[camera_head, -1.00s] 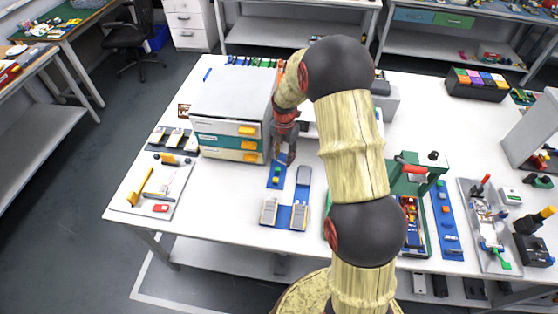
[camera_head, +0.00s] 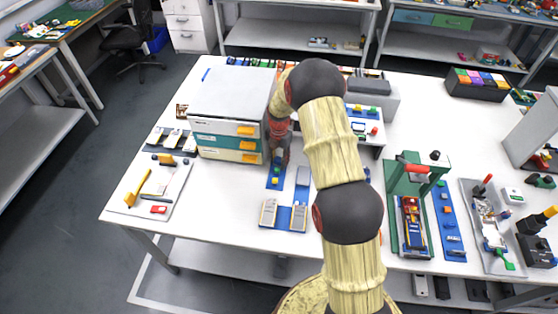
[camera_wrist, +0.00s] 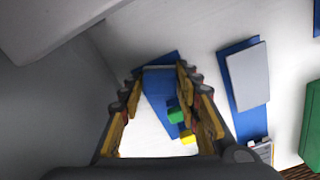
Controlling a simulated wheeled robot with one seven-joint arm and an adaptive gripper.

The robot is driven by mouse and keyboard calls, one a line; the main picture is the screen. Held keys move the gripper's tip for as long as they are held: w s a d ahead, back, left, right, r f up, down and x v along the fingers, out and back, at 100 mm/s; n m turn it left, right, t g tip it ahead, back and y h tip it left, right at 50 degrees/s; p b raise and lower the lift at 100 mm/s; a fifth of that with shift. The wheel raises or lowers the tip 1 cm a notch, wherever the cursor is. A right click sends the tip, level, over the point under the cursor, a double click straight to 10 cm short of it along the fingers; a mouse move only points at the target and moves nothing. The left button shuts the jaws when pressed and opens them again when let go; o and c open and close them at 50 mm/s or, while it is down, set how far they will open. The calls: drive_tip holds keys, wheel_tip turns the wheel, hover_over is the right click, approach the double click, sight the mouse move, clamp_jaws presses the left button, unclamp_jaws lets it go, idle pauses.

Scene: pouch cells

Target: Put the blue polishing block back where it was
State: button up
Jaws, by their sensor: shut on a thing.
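My gripper (camera_head: 278,158) points down just right of the drawer cabinet, over the far end of a narrow blue strip (camera_head: 276,184). In the wrist view, the two yellow-and-dark fingers (camera_wrist: 158,88) are closed on the sides of the blue polishing block (camera_wrist: 160,82). The blue strip (camera_wrist: 152,98) lies below and beyond the block. A green block (camera_wrist: 175,115) and a yellow block (camera_wrist: 187,137) show on the near part of the strip. Whether the held block touches the strip, I cannot tell.
The drawer cabinet (camera_head: 228,95) stands close on the left of my gripper. To the right lies a grey plate (camera_wrist: 248,75) on a blue base. Two grey devices (camera_head: 284,215) sit in front. A green press frame (camera_head: 407,195) stands further right.

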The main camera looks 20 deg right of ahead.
drive_tip(key=shift+f, duration=0.15)
drive_tip(key=o, duration=1.1)
